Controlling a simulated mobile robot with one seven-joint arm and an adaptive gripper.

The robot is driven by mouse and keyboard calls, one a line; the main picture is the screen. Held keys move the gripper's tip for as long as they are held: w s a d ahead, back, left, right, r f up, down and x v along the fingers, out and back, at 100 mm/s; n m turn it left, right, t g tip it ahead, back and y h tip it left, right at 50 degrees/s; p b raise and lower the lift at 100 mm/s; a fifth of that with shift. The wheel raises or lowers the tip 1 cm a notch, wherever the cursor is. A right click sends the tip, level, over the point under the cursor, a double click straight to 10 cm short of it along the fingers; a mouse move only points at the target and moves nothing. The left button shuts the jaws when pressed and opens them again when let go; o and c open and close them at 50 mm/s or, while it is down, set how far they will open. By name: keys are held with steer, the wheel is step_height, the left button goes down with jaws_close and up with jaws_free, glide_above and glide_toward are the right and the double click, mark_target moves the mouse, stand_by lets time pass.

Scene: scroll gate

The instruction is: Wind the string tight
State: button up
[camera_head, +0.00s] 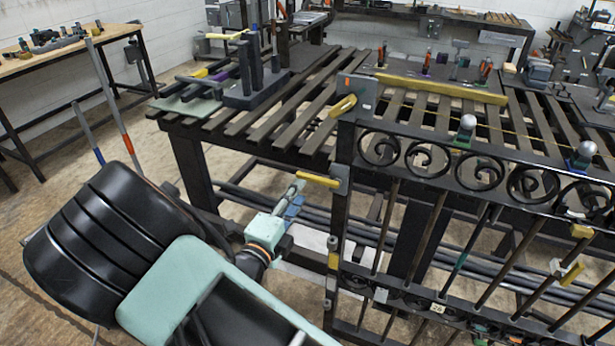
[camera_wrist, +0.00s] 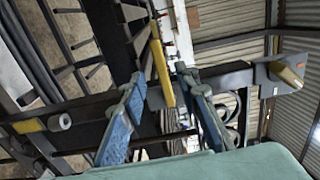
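The dark iron scroll gate (camera_head: 480,180) stands on the right. A thin yellow line, probably the string (camera_head: 540,139), runs along its top past silver knobs. A yellow handle (camera_head: 343,105) sits on the plate at the post's top corner; it appears at the right in the wrist view (camera_wrist: 287,74). A second yellow handle (camera_head: 318,180) sticks out lower on the post. My gripper (camera_head: 290,203) is just below and left of this lower handle. In the wrist view my gripper (camera_wrist: 159,78) has its blue fingers apart, with a yellow handle (camera_wrist: 161,72) between or just beyond them; contact is unclear.
A slatted dark table (camera_head: 290,105) stands behind the gate, with a long yellow bar (camera_head: 440,88) and tools on it. Dark pipes (camera_head: 385,247) lie under it. A wooden workbench (camera_head: 70,50) stands at the far left. Open floor lies between bench and table.

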mark_target(308, 179)
steer(key=x, duration=0.7)
steer(key=shift+w+d, duration=0.1)
steer(key=shift+w, duration=0.2)
steer(key=shift+c, duration=0.4)
jaws_close()
